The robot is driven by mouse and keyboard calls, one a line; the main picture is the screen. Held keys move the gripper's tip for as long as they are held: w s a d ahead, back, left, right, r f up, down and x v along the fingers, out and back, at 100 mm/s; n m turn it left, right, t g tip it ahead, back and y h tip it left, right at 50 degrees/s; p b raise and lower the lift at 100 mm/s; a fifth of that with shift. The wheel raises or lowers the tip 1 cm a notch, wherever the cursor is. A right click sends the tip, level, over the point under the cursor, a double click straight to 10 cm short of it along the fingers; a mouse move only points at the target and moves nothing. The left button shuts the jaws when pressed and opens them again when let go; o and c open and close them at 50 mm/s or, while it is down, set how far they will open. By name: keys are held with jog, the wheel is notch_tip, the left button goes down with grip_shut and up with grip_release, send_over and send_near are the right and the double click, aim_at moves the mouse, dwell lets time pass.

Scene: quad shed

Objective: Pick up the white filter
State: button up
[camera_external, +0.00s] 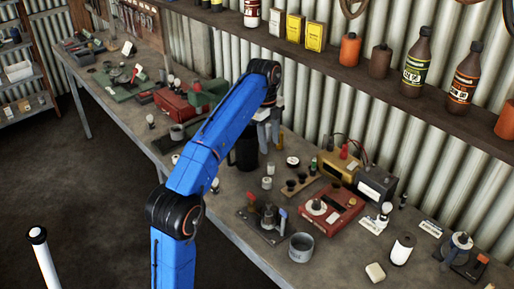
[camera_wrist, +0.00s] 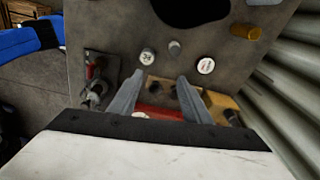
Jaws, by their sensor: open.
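A white cylinder with a dark top (camera_external: 402,249) stands on the bench at the lower right of the external view; it looks like a filter, but I cannot be sure. In the external view, my gripper (camera_external: 269,136) is partly hidden by my blue arm, beside a black container (camera_external: 246,152).
A red device (camera_external: 330,210), a yellow box (camera_external: 341,166) and a grey cup (camera_external: 301,247) crowd the bench. A dark machine (camera_external: 264,217) stands at the front edge. A shelf with bottles (camera_external: 416,62) runs above along the corrugated wall.

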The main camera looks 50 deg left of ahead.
jog(key=w+a+f+m, duration=0.2)
jog(key=w+a, duration=0.1)
send_over(271, 163)
jog(key=shift+a+f, duration=0.2)
jog(key=shift+f, duration=1.05)
jog(key=shift+a+f, duration=0.15)
jog(key=shift+f, duration=1.05)
jog(key=shift+d+f, duration=0.25)
jog(key=shift+f, duration=1.65)
jog(key=shift+d+f, duration=0.2)
jog(key=shift+f, duration=1.65)
jog(key=shift+c, duration=0.4)
grip_shut()
